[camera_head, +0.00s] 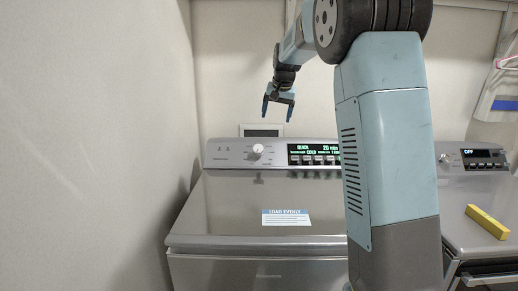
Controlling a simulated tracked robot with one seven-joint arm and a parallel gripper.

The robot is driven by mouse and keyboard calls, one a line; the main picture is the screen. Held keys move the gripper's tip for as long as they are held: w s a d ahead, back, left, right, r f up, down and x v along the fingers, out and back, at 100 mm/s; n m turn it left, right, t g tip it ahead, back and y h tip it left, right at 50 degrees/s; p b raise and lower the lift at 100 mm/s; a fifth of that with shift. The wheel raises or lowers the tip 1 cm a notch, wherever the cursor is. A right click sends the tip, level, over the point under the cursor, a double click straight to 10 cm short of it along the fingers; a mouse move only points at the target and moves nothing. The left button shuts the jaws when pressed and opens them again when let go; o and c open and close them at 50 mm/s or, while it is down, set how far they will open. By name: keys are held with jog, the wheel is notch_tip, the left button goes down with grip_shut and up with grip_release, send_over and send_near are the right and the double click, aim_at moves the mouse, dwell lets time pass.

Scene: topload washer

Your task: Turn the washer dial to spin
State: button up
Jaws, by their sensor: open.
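The washer (215,219) is a silver top-loader with its lid closed, standing against the back wall. Its dial (258,148) is a light round knob on the left part of the control panel (224,153). The panel display (312,148) is lit in green and appears to read QUICK, COLD and 20 min. Its right end is hidden behind my arm. My gripper (278,109) is open and empty, pointing down above the panel and a little right of the dial, apart from it. The dial's exact pointer setting is too small to tell.
My arm covers the right side of the washer. A second appliance (461,212) with a display reading OFF stands at right, with a yellow block (487,222) on top. A label (286,218) lies on the washer lid. A small framed panel (261,130) is behind the washer.

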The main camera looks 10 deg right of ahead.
send_near(258, 147)
jog(key=s+v, duration=0.1)
jog(key=v, duration=0.4)
jog(key=w+f, duration=0.1)
jog(key=shift+m+h, duration=0.3)
jog(key=shift+h, duration=0.1)
jog(key=x, duration=0.9)
jog(key=a+x, duration=0.1)
jog(key=x, duration=0.4)
jog(key=shift+r, duration=0.1)
jog(key=c, duration=1.1)
